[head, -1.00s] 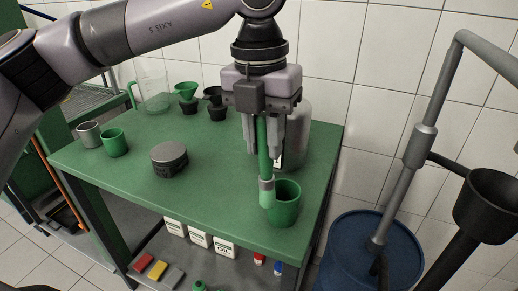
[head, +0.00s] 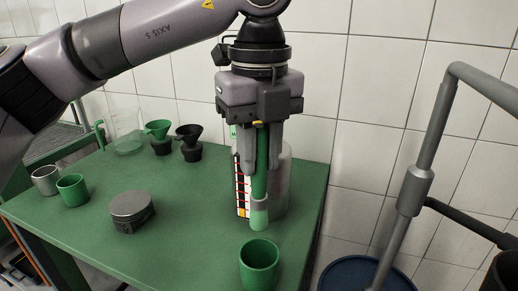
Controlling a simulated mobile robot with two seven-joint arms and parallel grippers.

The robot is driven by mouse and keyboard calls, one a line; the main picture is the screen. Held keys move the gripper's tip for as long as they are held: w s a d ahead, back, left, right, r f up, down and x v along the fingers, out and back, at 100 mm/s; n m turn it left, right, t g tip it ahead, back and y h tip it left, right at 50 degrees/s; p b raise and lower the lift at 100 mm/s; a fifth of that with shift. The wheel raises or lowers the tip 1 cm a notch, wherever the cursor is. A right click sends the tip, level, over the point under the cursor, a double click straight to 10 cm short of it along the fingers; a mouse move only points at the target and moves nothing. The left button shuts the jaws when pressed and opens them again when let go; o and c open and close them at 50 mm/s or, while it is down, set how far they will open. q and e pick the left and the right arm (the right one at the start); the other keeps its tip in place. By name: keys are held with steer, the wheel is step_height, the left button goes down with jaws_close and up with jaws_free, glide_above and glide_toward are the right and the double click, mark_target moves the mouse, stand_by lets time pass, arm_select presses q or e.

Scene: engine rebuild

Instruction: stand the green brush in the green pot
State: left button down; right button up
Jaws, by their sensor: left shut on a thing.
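My left gripper (head: 260,165) points down and is shut on the green brush (head: 260,184). The brush hangs upright, with its grey collar and pale green tip at the bottom. The green pot (head: 259,270) stands upright on the table near its front right edge, its open mouth up. The brush tip shows just above the pot's far rim in the picture, apart from it and outside its mouth. The height of the tip over the table is hard to tell. The gripper hides the brush's upper end. My right gripper is out of view.
A large pale container (head: 281,180) with a red-marked label stands behind the brush. The green table (head: 190,240) is clear around the pot.

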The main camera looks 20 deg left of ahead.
mark_target(259, 217)
arm_select(q)
step_height(259, 217, down, 3)
steer(key=shift+r+b, duration=0.2)
steer(key=shift+b, duration=0.55)
step_height(259, 217, down, 2)
steer(key=shift+b, duration=0.7)
step_height(259, 217, down, 3)
steer(key=shift+r+b, duration=0.15)
steer(key=shift+b, duration=1)
step_height(259, 217, down, 3)
steer(key=b, duration=0.2)
steer(key=shift+b, duration=0.3)
steer(key=shift+f+b, duration=0.4)
steer(key=shift+f, duration=0.15)
